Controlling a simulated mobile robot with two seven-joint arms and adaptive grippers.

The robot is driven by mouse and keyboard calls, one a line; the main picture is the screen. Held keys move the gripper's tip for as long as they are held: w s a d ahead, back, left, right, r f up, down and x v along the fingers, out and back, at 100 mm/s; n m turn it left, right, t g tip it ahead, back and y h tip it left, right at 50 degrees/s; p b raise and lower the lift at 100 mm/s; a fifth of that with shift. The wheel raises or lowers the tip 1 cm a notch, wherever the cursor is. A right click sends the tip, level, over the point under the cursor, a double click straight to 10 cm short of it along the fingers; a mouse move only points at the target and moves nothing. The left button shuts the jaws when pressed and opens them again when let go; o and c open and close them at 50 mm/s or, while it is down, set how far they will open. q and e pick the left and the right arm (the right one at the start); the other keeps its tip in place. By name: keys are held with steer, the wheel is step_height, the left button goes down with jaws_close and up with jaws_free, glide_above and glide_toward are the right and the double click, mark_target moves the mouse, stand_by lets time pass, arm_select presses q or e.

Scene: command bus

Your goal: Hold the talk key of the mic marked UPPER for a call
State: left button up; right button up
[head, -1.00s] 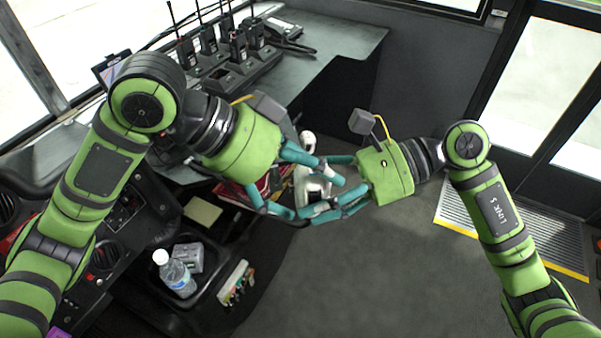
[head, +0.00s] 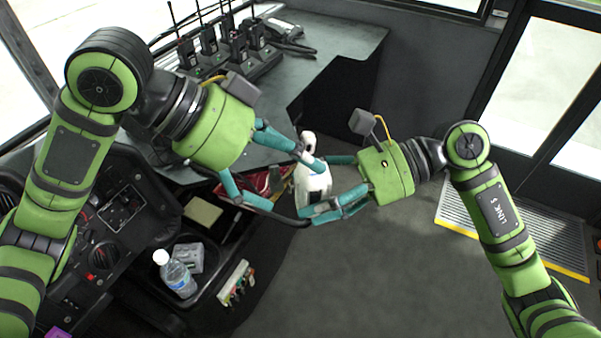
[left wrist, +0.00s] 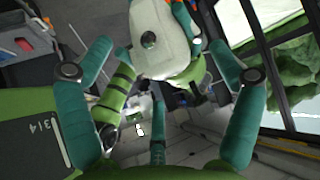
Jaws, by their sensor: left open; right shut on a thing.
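A white rounded hand mic (head: 312,183) is held upright between my two grippers in the head view. My right gripper (head: 330,187) has its teal fingers shut on it from the right.
A bottle (head: 178,277) and a small grey box (head: 188,257) sit in a dark tray at lower left. The floor (head: 400,270) is clear.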

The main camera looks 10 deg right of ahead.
arm_select(q)
steer(key=v, duration=0.8)
steer(key=c, duration=0.4)
steer(key=w+d+r+n+g+y, duration=0.1)
steer(key=w+d+n+y, duration=0.2)
steer(key=n, duration=0.8)
steer(key=w+d+r+n+g+y, duration=0.15)
steer(key=n+y, duration=0.35)
steer(key=n, duration=0.7)
steer(key=w+x, duration=0.2)
steer(key=x, duration=1)
steer(key=shift+s+f+t, duration=0.3)
steer(key=shift+t, duration=0.05)
arm_select(e)
steer(key=w+a+f+n+g+h, duration=0.1)
steer(key=w+a+f+n+g, duration=0.2)
steer(key=f+n+g, duration=0.1)
steer(key=shift+w+a+f+n+g+h, duration=0.3)
steer(key=shift+a+g, duration=0.1)
steer(key=shift+g, duration=0.1)
